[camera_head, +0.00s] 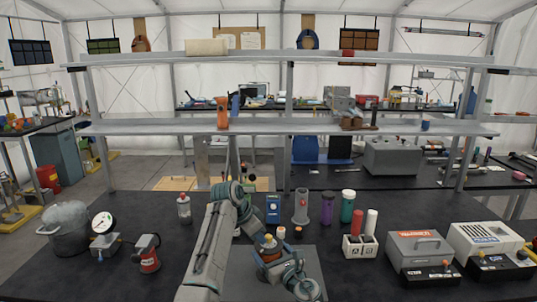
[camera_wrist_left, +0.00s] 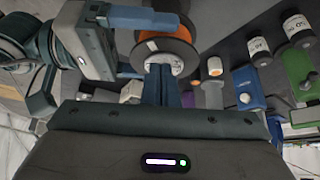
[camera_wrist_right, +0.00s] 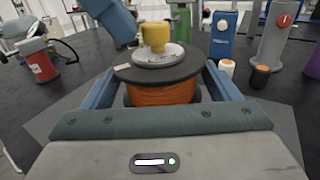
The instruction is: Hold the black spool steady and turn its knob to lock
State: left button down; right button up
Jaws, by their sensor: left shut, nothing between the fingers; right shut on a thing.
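The black spool (camera_wrist_right: 160,90), wound with orange, stands upright on a grey mat (camera_head: 240,275) in the right wrist view. A yellow knob (camera_wrist_right: 155,36) stands on the pale disc on its top. My right gripper (camera_wrist_right: 162,76) has a blue finger on each side of the spool and is shut on it. My left gripper (camera_wrist_left: 161,68) is shut and empty, its fingers together in front of the spool's pale disc (camera_wrist_left: 178,66). The right wrist view shows a blue left finger beside the knob, slightly apart. In the left wrist view I cannot make out the knob. The head view shows the spool (camera_head: 269,252) partly covered by my arms.
A blue box (camera_head: 273,208), a grey post (camera_head: 300,207) and purple and green bottles stand behind the spool. A white rack (camera_head: 359,246) and grey boxes are at the right. A gauge (camera_head: 103,223) and a red can (camera_head: 148,258) are at the left.

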pick_arm(q)
jog(key=shift+w+a, duration=0.2)
jog(key=shift+w, duration=0.4)
pick_arm(e)
jog(key=shift+a, duration=0.1)
dwell(0.5)
pick_arm(q)
jog(key=shift+a, duration=0.15)
jog(key=shift+s+a+r, duration=0.1)
jog(key=shift+a+r, duration=0.05)
jog(key=shift+a, duration=0.15)
notch_tip(320, 180, up, 6)
jog(key=shift+f, duration=0.1)
dwell(0.4)
